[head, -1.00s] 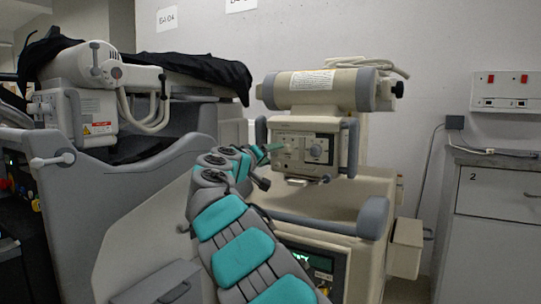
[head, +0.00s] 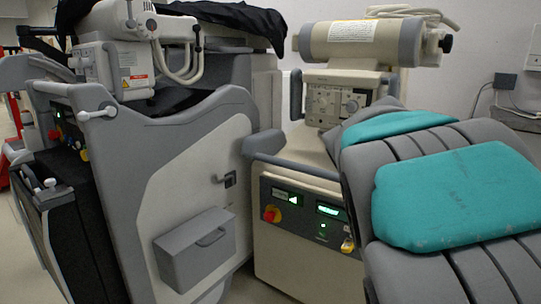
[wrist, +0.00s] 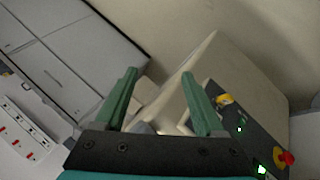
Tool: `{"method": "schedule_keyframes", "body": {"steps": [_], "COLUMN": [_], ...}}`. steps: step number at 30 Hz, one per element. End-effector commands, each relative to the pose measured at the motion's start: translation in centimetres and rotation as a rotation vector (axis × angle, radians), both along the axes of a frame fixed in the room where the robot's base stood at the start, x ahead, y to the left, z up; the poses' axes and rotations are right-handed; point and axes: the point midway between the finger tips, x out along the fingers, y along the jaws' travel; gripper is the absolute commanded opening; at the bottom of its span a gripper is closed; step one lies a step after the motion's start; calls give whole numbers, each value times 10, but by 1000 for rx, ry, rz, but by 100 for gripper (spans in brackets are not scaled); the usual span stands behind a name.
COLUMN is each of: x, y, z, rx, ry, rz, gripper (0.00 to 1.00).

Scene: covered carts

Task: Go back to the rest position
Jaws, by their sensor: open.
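My gripper (wrist: 161,98) shows in the wrist view with its two green fingers spread apart and nothing between them. It hangs in the air in front of the beige cart (wrist: 222,68); that cart's front panel with a red knob (wrist: 285,158) lies to the right of the fingers. The gripper is out of the head view.
A large grey cart (head: 190,170) with a black cover (head: 225,14) stands at the left, close to the beige cart. A beige cylinder unit (head: 350,42) tops the beige cart. In the wrist view a drawer cabinet (wrist: 45,65) stands upper left. Some floor shows at far left.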

Motion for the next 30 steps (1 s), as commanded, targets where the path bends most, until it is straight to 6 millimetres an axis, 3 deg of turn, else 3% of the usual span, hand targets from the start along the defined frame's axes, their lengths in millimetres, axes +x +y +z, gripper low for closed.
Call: {"method": "schedule_keyframes", "body": {"steps": [1,5,9,12,15,20,30], "x": [-28,-100,-174,-218,-249,-274,-275], "y": [7,36,77,104,124,139,141], "z": [-15,-60,-100,-121,-134,-144,-144], "rx": [60,222,387,480,544,593,596], "ry": [41,158,278,350,402,444,447], "rz": [-3,4,38,67,92,111,112], "gripper": [71,71,71,71,71,71,71]}}
